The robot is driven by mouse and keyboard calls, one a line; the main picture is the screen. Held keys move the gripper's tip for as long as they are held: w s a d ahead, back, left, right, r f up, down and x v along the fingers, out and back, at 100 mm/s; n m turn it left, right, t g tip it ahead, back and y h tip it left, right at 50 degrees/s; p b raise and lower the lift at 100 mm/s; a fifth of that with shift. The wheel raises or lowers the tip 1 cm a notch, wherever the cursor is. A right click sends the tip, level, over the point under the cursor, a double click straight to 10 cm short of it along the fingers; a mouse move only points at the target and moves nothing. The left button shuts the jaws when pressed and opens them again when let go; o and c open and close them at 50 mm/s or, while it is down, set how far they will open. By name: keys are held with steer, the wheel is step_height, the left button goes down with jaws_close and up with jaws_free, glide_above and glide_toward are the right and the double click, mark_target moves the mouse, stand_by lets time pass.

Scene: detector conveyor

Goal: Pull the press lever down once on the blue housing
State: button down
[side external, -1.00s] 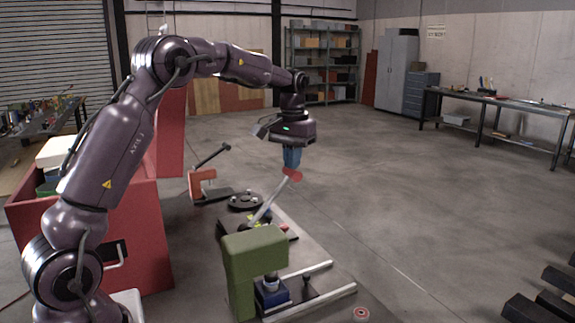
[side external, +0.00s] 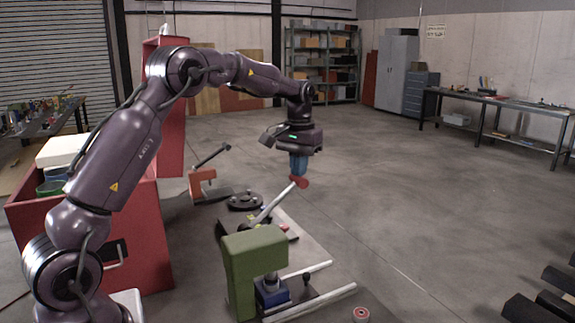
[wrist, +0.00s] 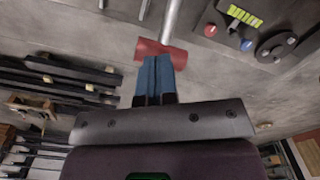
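A grey lever (side external: 270,207) with a red handle (side external: 300,182) slants up to the right from behind the green press frame (side external: 253,250). A blue housing (side external: 270,295) sits under that frame's arm. My gripper (side external: 298,175) has blue fingers pointing down, right at the red handle. In the wrist view my gripper's fingers (wrist: 158,62) are together, overlapping the middle of the red handle (wrist: 178,52). They look shut against it, not around it. The lever's bar (wrist: 171,20) runs away toward the top edge. The lever's lower pivot is partly hidden.
An orange press (side external: 202,185) with a black lever and a dark round plate (side external: 246,201) stand behind. Light rails (side external: 312,302) and a small red-topped round part (side external: 361,314) lie in front. Black bars (side external: 545,300) are at right. Floor beyond the lever is clear.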

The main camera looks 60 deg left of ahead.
mark_target(306, 181)
steer(key=shift+f, duration=0.15)
steer(key=shift+w+f, duration=0.55)
steer(key=shift+f, duration=0.3)
steer(key=shift+f, duration=0.15)
steer(key=shift+w+f, duration=0.45)
steer(key=shift+f, duration=0.45)
